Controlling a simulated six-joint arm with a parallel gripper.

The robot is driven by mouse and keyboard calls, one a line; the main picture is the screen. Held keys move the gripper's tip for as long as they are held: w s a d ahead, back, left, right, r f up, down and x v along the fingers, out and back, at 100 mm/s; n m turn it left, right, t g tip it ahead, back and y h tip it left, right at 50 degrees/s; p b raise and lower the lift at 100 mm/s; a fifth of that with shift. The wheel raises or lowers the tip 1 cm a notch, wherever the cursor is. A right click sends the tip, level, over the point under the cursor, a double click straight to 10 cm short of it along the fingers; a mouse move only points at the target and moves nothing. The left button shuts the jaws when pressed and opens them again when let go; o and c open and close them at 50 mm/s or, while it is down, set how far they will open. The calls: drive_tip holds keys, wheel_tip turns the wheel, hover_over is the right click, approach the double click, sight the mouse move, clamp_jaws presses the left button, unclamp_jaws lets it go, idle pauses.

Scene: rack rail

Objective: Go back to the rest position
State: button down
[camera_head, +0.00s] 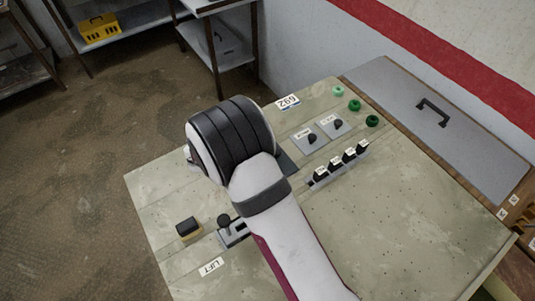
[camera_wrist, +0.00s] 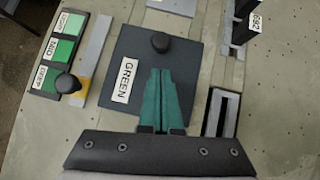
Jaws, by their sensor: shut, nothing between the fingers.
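My gripper (camera_wrist: 160,76) shows in the wrist view with its two teal fingers closed together and nothing between them. Its tips appear over a dark plate (camera_wrist: 195,60) labelled GREEN, just below a round black knob (camera_wrist: 160,42) in the picture. I see no clear contact with the knob, and the height above the plate is hard to tell. In the head view my arm covers the middle of the panel (camera_head: 400,220) and hides the gripper and this plate.
In the wrist view, a black-knobbed lever (camera_wrist: 67,84) stands left, beside green labels, and a slotted block (camera_wrist: 222,112) lies right. In the head view, several black switches (camera_head: 338,163), green buttons (camera_head: 354,105) and a LIFT lever (camera_head: 225,222) stand up from the panel.

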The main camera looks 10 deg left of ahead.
drive_tip(key=v, duration=1.1)
drive_tip(key=s+d+r+m+g, duration=0.2)
drive_tip(key=d+r+m, duration=0.1)
drive_tip(key=d+m, duration=0.4)
drive_tip(key=s+d+r+m+g, duration=0.2)
drive_tip(key=d+r+m, duration=0.3)
drive_tip(key=d, duration=0.4)
drive_tip(key=s+d+r+m+g+y, duration=0.1)
drive_tip(key=s+d+m+y, duration=0.2)
drive_tip(key=s+m, duration=0.6)
drive_tip(key=s+d+r+m+g+y, duration=0.1)
drive_tip(key=s+d+m+y, duration=0.2)
drive_tip(key=s+m, duration=0.6)
drive_tip(key=m, duration=0.4)
drive_tip(key=shift+g+y, duration=0.3)
